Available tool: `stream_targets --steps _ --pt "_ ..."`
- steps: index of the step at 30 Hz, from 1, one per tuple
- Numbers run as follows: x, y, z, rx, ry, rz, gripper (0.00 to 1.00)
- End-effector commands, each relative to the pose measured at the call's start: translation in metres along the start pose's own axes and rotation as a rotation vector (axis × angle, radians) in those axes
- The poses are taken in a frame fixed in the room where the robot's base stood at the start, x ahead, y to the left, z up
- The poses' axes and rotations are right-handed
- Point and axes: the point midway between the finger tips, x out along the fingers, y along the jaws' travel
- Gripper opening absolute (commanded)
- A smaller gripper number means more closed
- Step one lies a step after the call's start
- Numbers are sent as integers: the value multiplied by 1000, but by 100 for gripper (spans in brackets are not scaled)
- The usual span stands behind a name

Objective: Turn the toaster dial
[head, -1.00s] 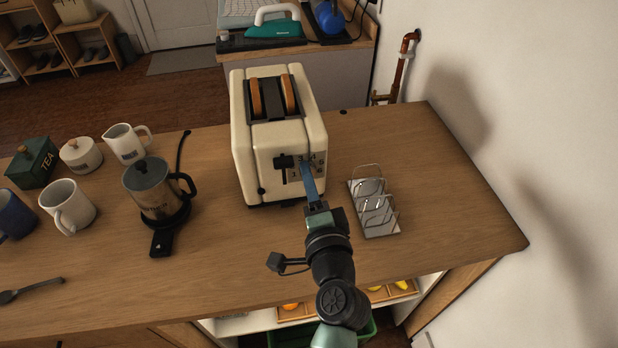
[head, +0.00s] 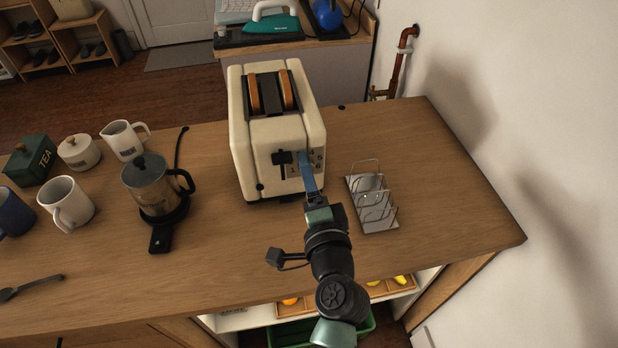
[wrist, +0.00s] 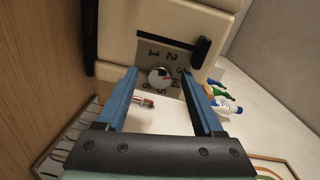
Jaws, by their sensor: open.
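The cream toaster (head: 250,165) stands on the wooden counter with bread slices (head: 287,92) in its slots. In the wrist view its round silver dial (wrist: 159,77) sits on a grey plate numbered around it. The dial's face has a small red and dark mark, too small to read exactly. My gripper (wrist: 160,76) is open, its two blue fingers on either side of the dial. Whether they touch it I cannot tell. In the head view my gripper (head: 306,156) hides the dial at the toaster's front. The black lever (head: 283,160) is left of it; it also shows in the wrist view (wrist: 201,52).
A metal toast rack (head: 372,200) stands close to the right of my gripper. A kettle-like pot (head: 150,185) on a black base, mugs and a tea box (head: 30,160) are at the left. The counter front is mostly clear. A wall bounds the right side.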

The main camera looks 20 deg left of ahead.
Motion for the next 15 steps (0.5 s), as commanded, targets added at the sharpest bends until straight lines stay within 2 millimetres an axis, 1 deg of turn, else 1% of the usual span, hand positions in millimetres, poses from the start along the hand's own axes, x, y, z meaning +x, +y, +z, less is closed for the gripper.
stream_targets --steps 4,7,15 --pt "-8 1 0 0 0 0 69" --pt "-22 2 0 1 1 1 69" --pt "-82 3 0 -1 3 3 69"
